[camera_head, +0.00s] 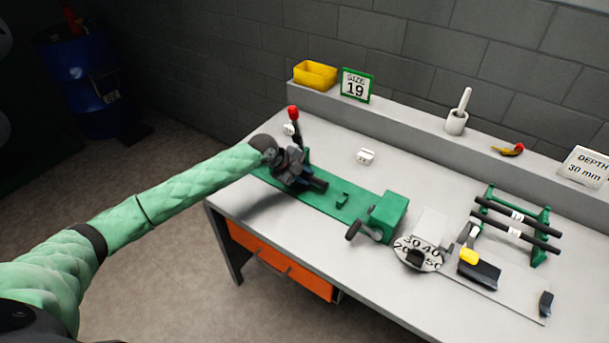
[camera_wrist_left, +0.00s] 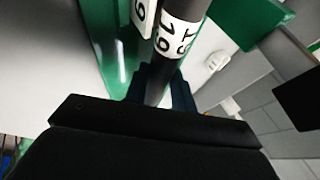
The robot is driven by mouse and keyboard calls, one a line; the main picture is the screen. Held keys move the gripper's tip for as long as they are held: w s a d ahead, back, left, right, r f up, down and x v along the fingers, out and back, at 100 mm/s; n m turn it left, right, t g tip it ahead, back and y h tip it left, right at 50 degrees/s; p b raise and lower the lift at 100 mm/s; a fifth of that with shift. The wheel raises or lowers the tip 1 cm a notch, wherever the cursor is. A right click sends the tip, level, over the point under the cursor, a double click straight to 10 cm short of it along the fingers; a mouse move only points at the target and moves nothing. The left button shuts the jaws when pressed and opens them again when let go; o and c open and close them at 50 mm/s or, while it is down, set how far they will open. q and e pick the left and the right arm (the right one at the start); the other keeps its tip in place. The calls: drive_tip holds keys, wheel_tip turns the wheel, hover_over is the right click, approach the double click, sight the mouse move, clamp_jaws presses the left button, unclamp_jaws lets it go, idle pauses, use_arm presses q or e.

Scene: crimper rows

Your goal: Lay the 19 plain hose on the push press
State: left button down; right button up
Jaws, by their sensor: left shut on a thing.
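My left gripper (camera_head: 303,178) is over the left part of the green push press (camera_head: 345,208), near its red-knobbed lever (camera_head: 294,114). In the left wrist view its dark fingers (camera_wrist_left: 158,92) are shut on a black hose (camera_wrist_left: 186,8) with a white label reading 19. Green press parts (camera_wrist_left: 105,45) show beside the hose there. I cannot tell whether the hose touches the press, and much of it is hidden in the head view. A green block with a crank (camera_head: 388,216) stands at the press's right end. My right gripper is not in view.
To the right are a numbered dial (camera_head: 418,254), a green rack (camera_head: 541,240) with two labelled black hoses, and a black-and-yellow tool (camera_head: 478,268). A SIZE 19 sign (camera_head: 356,85), yellow bin (camera_head: 315,74) and DEPTH 30 mm sign (camera_head: 587,168) stand on the back ledge.

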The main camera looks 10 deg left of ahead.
use_arm(q)
drive_tip(key=shift+f+b, duration=0.3)
drive_tip(key=shift+f, duration=0.05)
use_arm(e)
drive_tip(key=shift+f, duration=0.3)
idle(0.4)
use_arm(q)
drive_tip(key=c, duration=1.1)
unclamp_jaws()
drive_tip(key=b+v, duration=0.2)
drive_tip(key=v, duration=0.5)
drive_tip(key=shift+s+a+r+b, duration=0.15)
drive_tip(key=shift+a+r+b, duration=0.05)
drive_tip(key=shift+r+b, duration=0.15)
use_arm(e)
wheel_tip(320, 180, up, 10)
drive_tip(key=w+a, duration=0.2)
